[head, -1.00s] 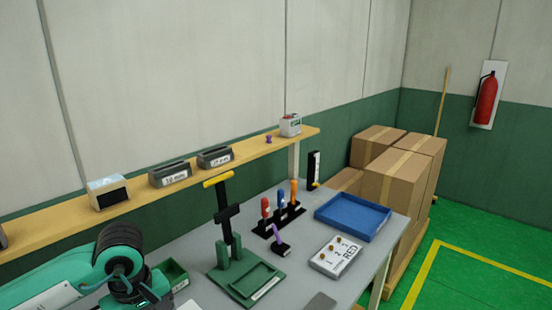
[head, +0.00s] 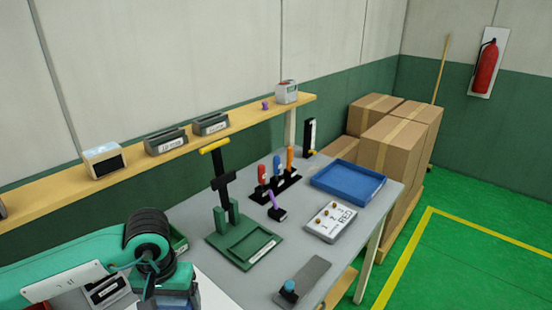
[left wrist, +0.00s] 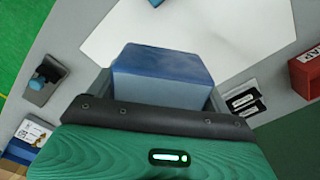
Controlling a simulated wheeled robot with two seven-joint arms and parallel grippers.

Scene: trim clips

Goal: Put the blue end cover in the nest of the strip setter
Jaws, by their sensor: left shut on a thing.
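The blue end cover (left wrist: 160,65) is a block with a blue top and paler front face. My left gripper (left wrist: 158,92) is shut on it, with a grey finger on either side, above the table in the left wrist view. In the head view my left arm reaches in at the lower left, and its fingers are not clearly seen. The strip setter (head: 221,190) is a dark upright with a yellow handle on a green base. Its framed green nest (head: 248,243) looks empty, to the right of my left arm. My right gripper is not in view.
A shelf (head: 230,133) runs behind. Table between setter and plate is clear.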

